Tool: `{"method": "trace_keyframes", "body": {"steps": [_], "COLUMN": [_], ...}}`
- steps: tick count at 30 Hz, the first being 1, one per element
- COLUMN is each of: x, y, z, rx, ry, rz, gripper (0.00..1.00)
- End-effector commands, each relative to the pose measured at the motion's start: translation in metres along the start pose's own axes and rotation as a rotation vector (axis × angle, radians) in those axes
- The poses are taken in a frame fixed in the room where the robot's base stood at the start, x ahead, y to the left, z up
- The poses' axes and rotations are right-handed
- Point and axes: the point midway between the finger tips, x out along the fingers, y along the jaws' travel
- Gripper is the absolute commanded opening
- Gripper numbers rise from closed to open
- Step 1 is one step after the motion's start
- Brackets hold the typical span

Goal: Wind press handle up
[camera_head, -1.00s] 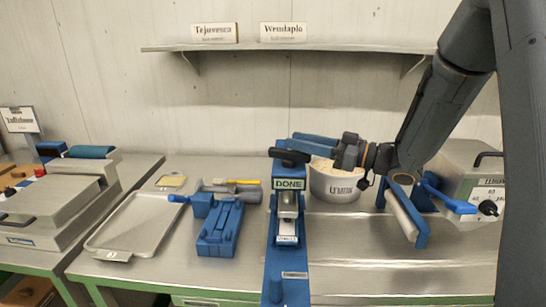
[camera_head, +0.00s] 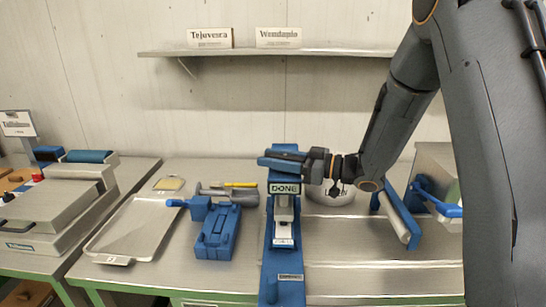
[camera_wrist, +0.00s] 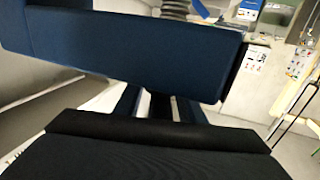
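The press (camera_head: 283,232) is a tall blue and metal stand in the middle of the bench, with a "DONE" sign (camera_head: 284,189) on its upper front. Its handle is at the top, mostly hidden by my gripper (camera_head: 272,158), which reaches in from the right just above the sign. In the wrist view, one blue finger (camera_wrist: 130,45) crosses the top and a dark bar (camera_wrist: 160,132) lies across the bottom. A gap shows between them, with blue uprights behind. My gripper looks open around the handle's place. Whether it touches the handle is not clear.
A blue clamp-like fixture (camera_head: 217,235) and a metal tray (camera_head: 133,230) lie to the left. A pot (camera_head: 331,194), partly hidden by my arm, stands behind right. A blue-edged roller piece (camera_head: 398,215) and a grey box (camera_head: 436,165) are at the right. A shelf (camera_head: 270,52) runs above.

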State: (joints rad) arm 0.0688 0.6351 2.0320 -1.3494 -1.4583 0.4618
Motion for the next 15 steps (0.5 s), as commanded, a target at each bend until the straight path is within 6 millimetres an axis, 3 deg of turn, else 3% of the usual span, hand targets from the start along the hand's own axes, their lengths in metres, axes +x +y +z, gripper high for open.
{"method": "trace_keyframes", "body": {"steps": [5, 11, 15], "x": [0.0, -0.0001, -0.0001], "y": [0.0002, 0.0001, 0.0], "z": [0.0002, 0.0001, 0.0001], "rx": [0.0, 0.0, 0.0], "ry": [0.0, 0.0, 0.0], "rz": [0.0, 0.0, -0.001], "gripper": [0.34, 0.01, 0.0]}}
